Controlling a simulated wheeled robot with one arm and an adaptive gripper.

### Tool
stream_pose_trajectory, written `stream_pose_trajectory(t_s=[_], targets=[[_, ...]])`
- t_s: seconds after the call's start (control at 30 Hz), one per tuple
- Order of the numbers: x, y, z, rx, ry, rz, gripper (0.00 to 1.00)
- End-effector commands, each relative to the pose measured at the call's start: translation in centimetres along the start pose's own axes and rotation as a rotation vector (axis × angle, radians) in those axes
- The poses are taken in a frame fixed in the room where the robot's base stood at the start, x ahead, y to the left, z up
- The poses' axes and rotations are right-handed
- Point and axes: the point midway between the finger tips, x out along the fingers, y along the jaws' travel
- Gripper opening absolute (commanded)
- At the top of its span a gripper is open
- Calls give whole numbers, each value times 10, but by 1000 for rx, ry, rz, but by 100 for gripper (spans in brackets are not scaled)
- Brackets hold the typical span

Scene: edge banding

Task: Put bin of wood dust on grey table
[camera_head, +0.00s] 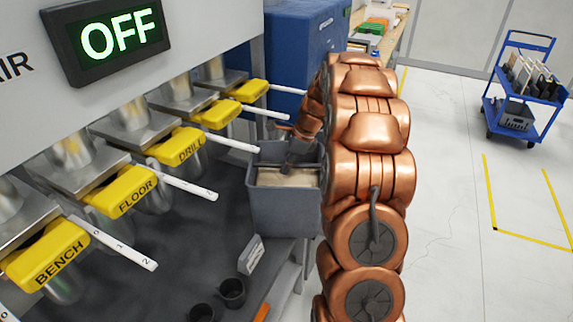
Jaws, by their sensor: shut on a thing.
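The bin of wood dust (285,209) is an open grey box with pale dust in it, upright in the middle of the view. My gripper (291,160) is at the bin's far side and shut on it; my copper arm comes in from the right and partly hides the gripper. A dark grey table (190,235) runs below the row of yellow valves. The bin is at this table's right edge. I cannot tell whether the bin's base touches the table.
Yellow-handled valves, among them DRILL (185,146), FLOOR (122,197) and BENCH (45,257), have white levers jutting toward the bin. A blue cabinet (296,50) stands behind. A blue cart (527,85) is far right; the floor between is clear.

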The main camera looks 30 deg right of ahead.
Motion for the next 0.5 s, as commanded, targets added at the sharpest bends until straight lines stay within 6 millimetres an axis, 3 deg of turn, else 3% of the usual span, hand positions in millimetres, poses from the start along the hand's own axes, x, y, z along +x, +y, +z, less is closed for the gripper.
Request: stream_pose_trajectory(t_s=[0.5], targets=[[4, -1, -1, -1, -1, -2, 0]])
